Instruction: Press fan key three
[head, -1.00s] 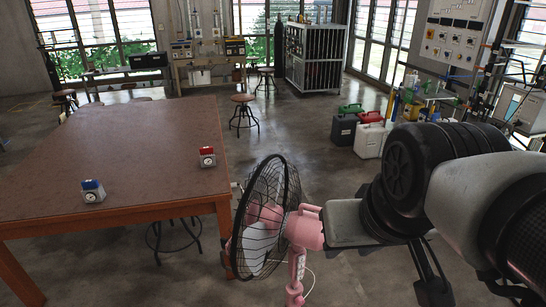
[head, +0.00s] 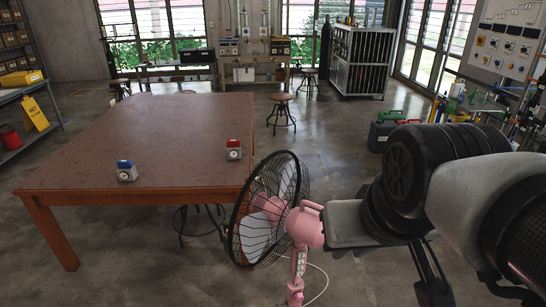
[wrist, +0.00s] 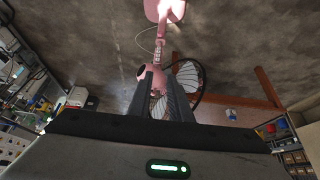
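The pink fan (head: 304,228) with its black wire cage stands in front of me, its cage turned toward the left. Its pink stem carries a column of small pale keys (head: 300,262); I cannot tell which is the third. In the upside-down wrist view the fan's stem and keys (wrist: 157,55) show beyond the fingers of my gripper (wrist: 160,77). The two dark fingers stand apart with a narrow gap, and nothing shows held in it. In the head view the fingers are not seen; my arm comes from the right and visually meets the fan's motor housing.
A brown table (head: 150,130) on the left bears a blue-topped timer (head: 126,171) and a red-topped timer (head: 233,150). A stool (head: 281,110) stands behind. A yellow floor sign (head: 35,113) leans at far left. A fan cord lies on the floor. Open floor lies right of the table.

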